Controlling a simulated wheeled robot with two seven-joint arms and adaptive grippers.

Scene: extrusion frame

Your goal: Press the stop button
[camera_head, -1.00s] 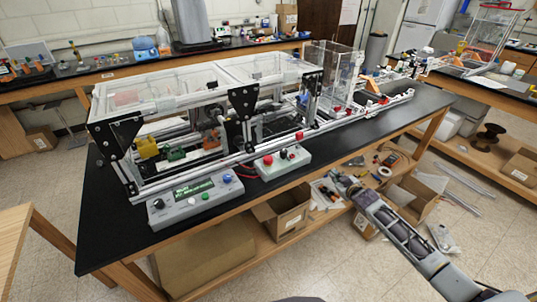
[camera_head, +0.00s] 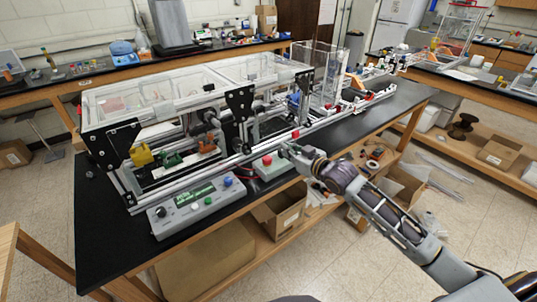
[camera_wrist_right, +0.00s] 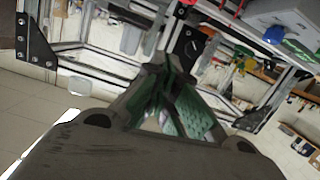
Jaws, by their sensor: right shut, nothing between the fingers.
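A small light-grey box (camera_head: 271,171) with a red button (camera_head: 267,160) on top sits at the front edge of the black bench, beside the extrusion frame. To its left, a larger grey control box (camera_head: 196,204) has a green display, a dark knob and several coloured buttons, one of them blue (camera_head: 227,182). My right gripper (camera_head: 286,149) is shut and empty, just to the right of the red button, and appears apart from it. In the right wrist view the shut fingers (camera_wrist_right: 157,75) point forward; the blue button (camera_wrist_right: 274,35) shows at upper right. My left gripper is not in view.
The aluminium extrusion frame (camera_head: 190,100) with clear panels and black brackets stands close behind both boxes. Cardboard boxes (camera_head: 280,213) lie on the shelf below. The black bench top (camera_head: 120,240) is bare at the left front corner.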

